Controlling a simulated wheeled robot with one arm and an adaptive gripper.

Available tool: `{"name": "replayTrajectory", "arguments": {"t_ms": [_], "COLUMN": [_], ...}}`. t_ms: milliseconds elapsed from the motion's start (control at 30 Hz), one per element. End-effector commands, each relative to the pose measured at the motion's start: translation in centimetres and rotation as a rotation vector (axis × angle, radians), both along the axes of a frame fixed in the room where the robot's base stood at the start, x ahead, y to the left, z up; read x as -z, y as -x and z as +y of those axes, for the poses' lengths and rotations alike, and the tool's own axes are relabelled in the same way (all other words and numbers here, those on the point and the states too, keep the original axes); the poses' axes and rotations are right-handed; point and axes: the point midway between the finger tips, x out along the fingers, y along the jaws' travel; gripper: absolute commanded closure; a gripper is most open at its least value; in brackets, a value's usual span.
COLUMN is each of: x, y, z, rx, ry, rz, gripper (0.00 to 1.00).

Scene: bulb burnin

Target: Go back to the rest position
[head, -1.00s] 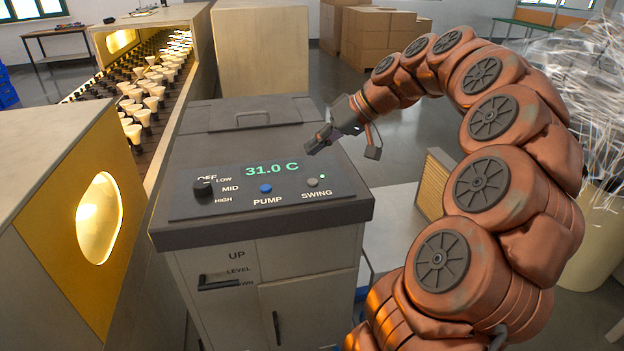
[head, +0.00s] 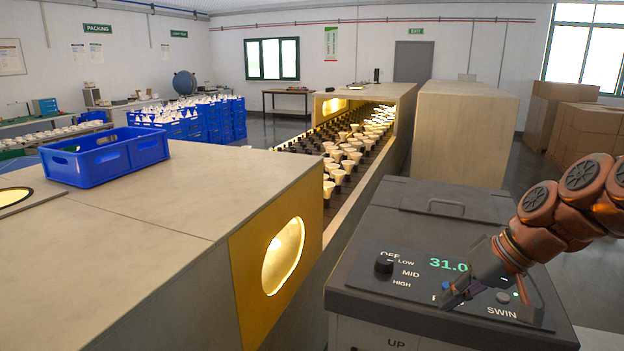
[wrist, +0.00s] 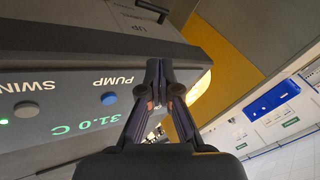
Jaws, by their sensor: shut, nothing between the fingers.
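My gripper (head: 449,302) is at the lower right of the head view, above the control panel of the grey cooler-like unit (head: 400,215). Its fingers are shut together and empty, and in the wrist view the closed fingertips (wrist: 159,62) point past the panel's edge. A black knob (head: 384,265) sits left of the readout. The blue PUMP button (wrist: 109,98) and grey SWING button (wrist: 26,110) are clear in the wrist view.
A conveyor (head: 372,140) carrying several bulbs runs out of a tunnel beside the unit. A long bench-like housing (head: 160,215) with a lit round window fills the left, with a blue crate (head: 107,158) on top. Cardboard boxes (head: 585,135) stand at the right.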

Motion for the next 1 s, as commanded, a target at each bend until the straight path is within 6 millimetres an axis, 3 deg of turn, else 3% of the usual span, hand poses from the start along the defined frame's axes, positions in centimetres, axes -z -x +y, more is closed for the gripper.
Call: {"name": "replayTrajectory", "arguments": {"t_ms": [33, 100, 233, 400, 600, 800, 1000], "x": [0.7, 2.1, 4.8, 8.3, 11.5, 13.0, 13.1], "y": [1.7, 3.9, 8.7, 15.2, 21.4, 24.2, 24.4], "z": [2.0, 4.1, 6.8, 8.0, 7.1, 6.2, 6.1], "rx": [-0.025, -0.042, -0.058, -0.044, 0.006, 0.040, 0.045], "ry": [0.031, 0.075, 0.167, 0.298, 0.427, 0.486, 0.491], "rz": [0.036, 0.091, 0.190, 0.303, 0.392, 0.430, 0.434], "gripper": [1.00, 1.00, 1.00, 1.00, 1.00, 1.00, 1.00]}}
